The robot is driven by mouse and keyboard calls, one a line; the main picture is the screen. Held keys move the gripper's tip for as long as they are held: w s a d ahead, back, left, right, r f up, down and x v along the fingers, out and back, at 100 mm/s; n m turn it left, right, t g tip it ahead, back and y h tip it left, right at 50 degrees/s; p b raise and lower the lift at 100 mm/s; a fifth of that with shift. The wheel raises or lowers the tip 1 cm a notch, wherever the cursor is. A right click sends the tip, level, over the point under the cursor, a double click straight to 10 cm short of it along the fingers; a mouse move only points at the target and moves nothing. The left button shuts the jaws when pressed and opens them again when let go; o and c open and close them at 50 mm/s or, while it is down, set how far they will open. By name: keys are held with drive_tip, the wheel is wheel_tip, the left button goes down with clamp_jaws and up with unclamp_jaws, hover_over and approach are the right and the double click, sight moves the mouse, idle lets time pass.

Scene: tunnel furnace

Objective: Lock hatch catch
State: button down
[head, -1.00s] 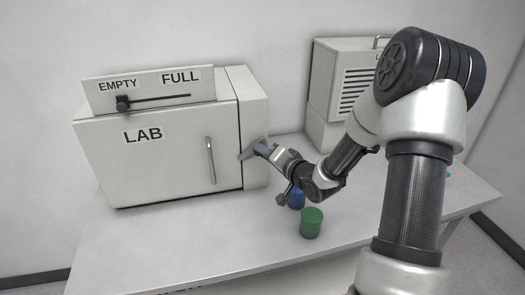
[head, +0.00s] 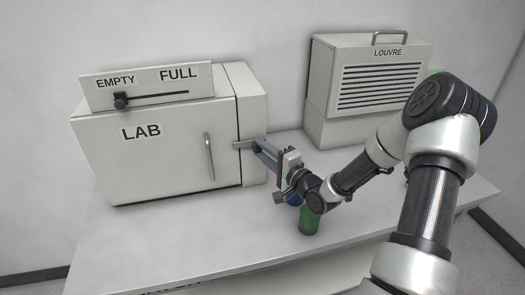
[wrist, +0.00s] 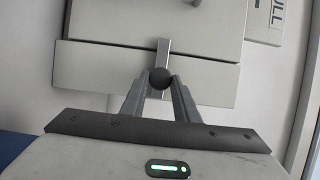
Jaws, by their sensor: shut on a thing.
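The hatch catch (head: 243,144) is a short metal bar at the right end of the white LAB furnace (head: 150,165). In the wrist view the catch bar (wrist: 163,50) reaches across the seam between two pale panels and has a dark round knob (wrist: 160,78) at its near end. My gripper (head: 259,147) is at the catch in the head view. In the wrist view, the fingers of my gripper (wrist: 160,84) are shut on the knob, one on each side. Whether the catch is fully seated I cannot tell.
An upright handle (head: 209,157) is on the furnace front, left of the catch. An EMPTY/FULL slider (head: 121,100) sits on top. A green cylinder (head: 309,221) stands under my wrist, with a blue object (head: 294,199) partly hidden behind it. A LOUVRE box (head: 325,110) stands at the back right.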

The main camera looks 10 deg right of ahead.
idle(0.4)
drive_tip(key=c, duration=1.4)
unclamp_jaws()
drive_tip(key=shift+s+d, duration=0.1)
drive_tip(key=v, duration=1.7)
drive_tip(key=shift+b, duration=0.3)
